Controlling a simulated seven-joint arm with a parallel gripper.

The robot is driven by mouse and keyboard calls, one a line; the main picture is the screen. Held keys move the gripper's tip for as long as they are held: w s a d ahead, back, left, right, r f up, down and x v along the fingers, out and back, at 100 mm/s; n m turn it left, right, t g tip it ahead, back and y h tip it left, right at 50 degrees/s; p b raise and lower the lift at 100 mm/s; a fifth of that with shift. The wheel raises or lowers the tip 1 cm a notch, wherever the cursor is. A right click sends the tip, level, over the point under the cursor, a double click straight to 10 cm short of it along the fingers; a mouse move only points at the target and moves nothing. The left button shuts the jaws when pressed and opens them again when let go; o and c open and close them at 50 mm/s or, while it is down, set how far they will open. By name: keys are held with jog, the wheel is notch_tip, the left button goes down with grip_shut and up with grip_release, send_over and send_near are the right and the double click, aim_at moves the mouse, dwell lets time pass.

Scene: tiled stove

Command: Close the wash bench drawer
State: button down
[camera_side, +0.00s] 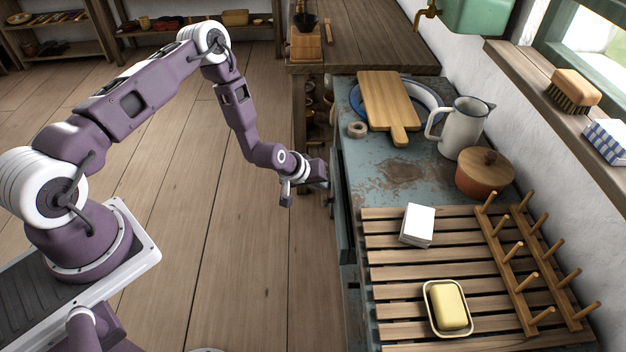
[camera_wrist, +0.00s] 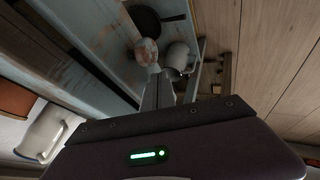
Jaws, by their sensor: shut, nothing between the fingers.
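The wash bench (camera_side: 385,185) has a worn blue top and runs along the right in the side view. Its drawer appears in the wrist view (camera_wrist: 122,62) as a pale blue, worn box standing open. A dark pan (camera_wrist: 146,20), a round pinkish item (camera_wrist: 146,52) and a grey mug (camera_wrist: 178,56) seem to lie in it. In the side view the drawer is mostly hidden behind my gripper and the bench edge. My gripper (camera_side: 320,184) is shut and empty beside the bench's front. Its fingers (camera_wrist: 158,88) reach toward the drawer; I cannot tell whether they touch it.
On the bench are a cutting board (camera_side: 388,100), a white jug (camera_side: 465,128), an orange pot (camera_side: 485,178), and a slatted rack (camera_side: 395,290) with a butter dish (camera_side: 449,307). A wooden table (camera_side: 375,40) adjoins the far end. Floor (camera_side: 230,250) left of the bench is clear.

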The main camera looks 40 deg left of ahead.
jog(key=s+a, duration=0.2)
jog(key=shift+s+a, duration=0.3)
jog(key=shift+s, duration=0.05)
jog(key=c, duration=2.1)
grip_release()
jog(key=v, duration=0.9)
jog(key=shift+d+r, duration=0.1)
jog(key=shift+r, duration=0.15)
jog(key=o, duration=0.3)
jog(key=shift+w+m, duration=0.25)
jog(key=shift+m, duration=0.05)
jog(key=o, duration=0.7)
jog(key=w+m+t+h, duration=0.1)
jog(key=m, duration=0.1)
jog(key=w+f+m+t+h, duration=0.1)
jog(key=m, duration=0.1)
jog(key=w+f+m+h, duration=0.1)
jog(key=w+m, duration=0.1)
jog(key=shift+t, duration=0.4)
jog(key=s+f+m+h, duration=0.4)
jog(key=m+h, duration=0.2)
jog(key=m, duration=0.4)
jog(key=shift+g, duration=0.3)
jog(key=x, duration=0.7)
jog(key=shift+s+d+f, duration=0.15)
jog(key=shift+s+d, duration=0.1)
jog(key=shift+d, duration=0.05)
